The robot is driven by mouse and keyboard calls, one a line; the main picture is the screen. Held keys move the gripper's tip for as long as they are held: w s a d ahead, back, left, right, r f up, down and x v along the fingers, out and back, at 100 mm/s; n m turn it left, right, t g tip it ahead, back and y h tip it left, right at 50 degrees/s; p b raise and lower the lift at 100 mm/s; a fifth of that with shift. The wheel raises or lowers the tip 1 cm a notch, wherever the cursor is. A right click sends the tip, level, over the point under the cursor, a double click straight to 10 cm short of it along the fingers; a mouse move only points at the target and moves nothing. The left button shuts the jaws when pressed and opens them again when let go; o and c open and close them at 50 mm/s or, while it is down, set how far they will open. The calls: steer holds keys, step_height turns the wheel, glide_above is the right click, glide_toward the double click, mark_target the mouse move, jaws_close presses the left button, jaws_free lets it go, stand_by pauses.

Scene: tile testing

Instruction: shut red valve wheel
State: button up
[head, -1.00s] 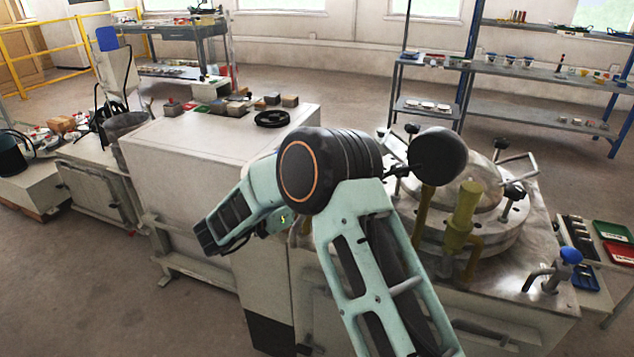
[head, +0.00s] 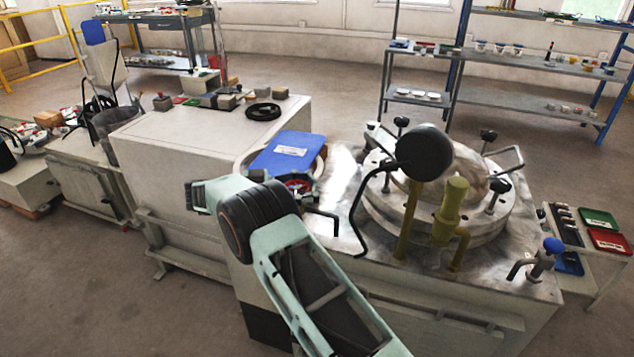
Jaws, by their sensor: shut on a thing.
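A small red ring-shaped part (head: 299,184), likely the red valve wheel, shows beside the front edge of a blue panel (head: 287,153) with a white label. Only part of it is visible, close above my arm's black joint, and its turning position cannot be made out. My teal and black arm rises from the lower right, bends at this joint and points left. My gripper cannot be made out; it appears hidden behind my arm, so its contact with the wheel cannot be seen.
A round lidded vessel (head: 440,205) with clamp knobs stands right of the wheel. A black ball-ended lever (head: 424,151) and a yellow-green valve body (head: 449,212) stand before it. A blue-knobbed tap (head: 552,246) is at the right corner. A pale cabinet (head: 190,165) stands left.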

steer(key=shift+s+f, duration=0.1)
stand_by(0.4)
steer(key=o, duration=1.5)
step_height(320, 180, up, 10)
